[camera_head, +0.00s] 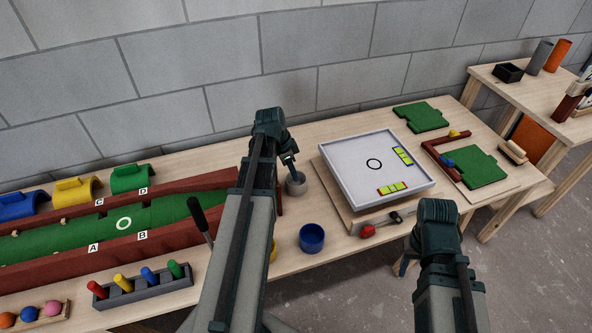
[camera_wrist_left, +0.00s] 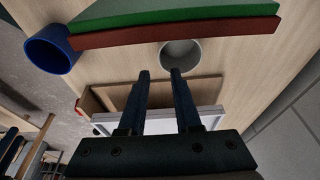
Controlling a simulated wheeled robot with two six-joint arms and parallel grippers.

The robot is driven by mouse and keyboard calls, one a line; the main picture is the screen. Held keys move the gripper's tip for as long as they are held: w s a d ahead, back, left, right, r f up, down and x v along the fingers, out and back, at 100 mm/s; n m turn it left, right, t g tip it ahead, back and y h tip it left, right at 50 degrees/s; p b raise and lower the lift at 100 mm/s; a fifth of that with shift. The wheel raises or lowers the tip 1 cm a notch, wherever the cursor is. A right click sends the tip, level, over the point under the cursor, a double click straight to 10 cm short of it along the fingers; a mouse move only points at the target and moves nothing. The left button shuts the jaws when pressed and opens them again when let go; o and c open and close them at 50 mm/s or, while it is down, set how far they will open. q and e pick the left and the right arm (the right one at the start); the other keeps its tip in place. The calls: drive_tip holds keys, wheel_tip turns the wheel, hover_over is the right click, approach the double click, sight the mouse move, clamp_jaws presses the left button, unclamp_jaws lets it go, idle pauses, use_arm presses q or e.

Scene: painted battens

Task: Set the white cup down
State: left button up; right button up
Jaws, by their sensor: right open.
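The white cup (camera_head: 296,186), greyish in this light, stands upright on the table beside the end of the dark red trough. My left gripper (camera_head: 290,162) is just above and behind it in the head view. In the left wrist view the cup (camera_wrist_left: 180,54) lies beyond the fingertips and off to the right of the gap between them. The left fingers (camera_wrist_left: 160,74) are apart with nothing between them. My right gripper (camera_head: 408,254) is low at the table's front edge, partly hidden by its own wrist; it is open and apart from the cup.
A blue cup (camera_head: 312,238) stands nearer the front edge. A white-rimmed tray (camera_head: 334,168) on a wooden board is right of the white cup. The green-floored trough (camera_head: 172,212) fills the left.

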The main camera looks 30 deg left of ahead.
use_arm(q)
drive_tip(key=p+v, duration=0.4)
drive_tip(key=v, duration=0.1)
drive_tip(key=shift+s+r, duration=0.15)
drive_tip(key=s+d+n+y, duration=0.1)
drive_tip(key=s+d, duration=0.3)
drive_tip(key=d, duration=0.6)
drive_tip(key=s+d+n+g+y, duration=0.1)
drive_tip(key=s+d, duration=0.3)
drive_tip(key=d, duration=0.7)
drive_tip(key=s+d+n+g+y, duration=0.1)
drive_tip(key=s+d, duration=0.3)
drive_tip(key=d, duration=0.6)
drive_tip(key=shift+d+f+n, duration=0.25)
drive_tip(key=shift+f+n, duration=0.1)
drive_tip(key=shift+n, duration=0.25)
